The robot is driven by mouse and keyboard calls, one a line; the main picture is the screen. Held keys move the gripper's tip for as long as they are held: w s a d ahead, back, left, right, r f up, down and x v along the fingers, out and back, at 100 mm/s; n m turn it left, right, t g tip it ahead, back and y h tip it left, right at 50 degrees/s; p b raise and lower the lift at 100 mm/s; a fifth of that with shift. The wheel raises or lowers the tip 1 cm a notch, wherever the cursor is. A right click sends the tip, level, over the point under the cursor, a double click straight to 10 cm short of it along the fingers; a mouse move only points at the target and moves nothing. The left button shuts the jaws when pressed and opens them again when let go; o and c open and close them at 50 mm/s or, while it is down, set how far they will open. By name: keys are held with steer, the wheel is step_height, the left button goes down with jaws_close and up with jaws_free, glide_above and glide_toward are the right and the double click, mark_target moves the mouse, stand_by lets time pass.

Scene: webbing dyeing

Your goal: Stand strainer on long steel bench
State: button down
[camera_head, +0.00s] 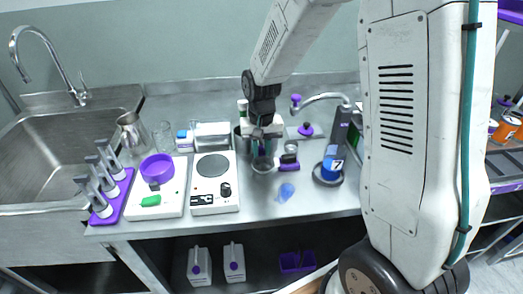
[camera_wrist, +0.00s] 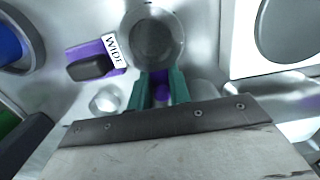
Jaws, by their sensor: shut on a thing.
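My gripper (camera_head: 262,150) is over the long steel bench (camera_head: 325,203), to the right of the white hotplate. In the wrist view its teal fingers (camera_wrist: 158,92) are shut on the purple handle of the strainer (camera_wrist: 154,40). The strainer has a round, grey, see-through bowl that extends beyond the fingertips. In the head view the strainer (camera_head: 263,164) shows just below the fingers, close to the bench top. I cannot tell whether it touches the steel.
A purple block labelled WIDE (camera_wrist: 97,60) sits close beside the strainer. Bare steel lies towards the front right edge.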

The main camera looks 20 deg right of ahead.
mark_target(262, 148)
steer(key=c, duration=1.3)
jaws_free()
steer(key=shift+f, duration=0.15)
step_height(262, 148, up, 12)
steer(key=s+r+n+t, duration=0.1)
steer(key=s+r, duration=0.3)
steer(key=s, duration=0.9)
steer(key=s+r+n, duration=0.2)
steer(key=s+r, duration=0.2)
steer(key=s, duration=0.9)
steer(key=shift+s+d+n+t, duration=0.15)
steer(key=shift+n+t, duration=0.15)
steer(key=shift+t, duration=0.1)
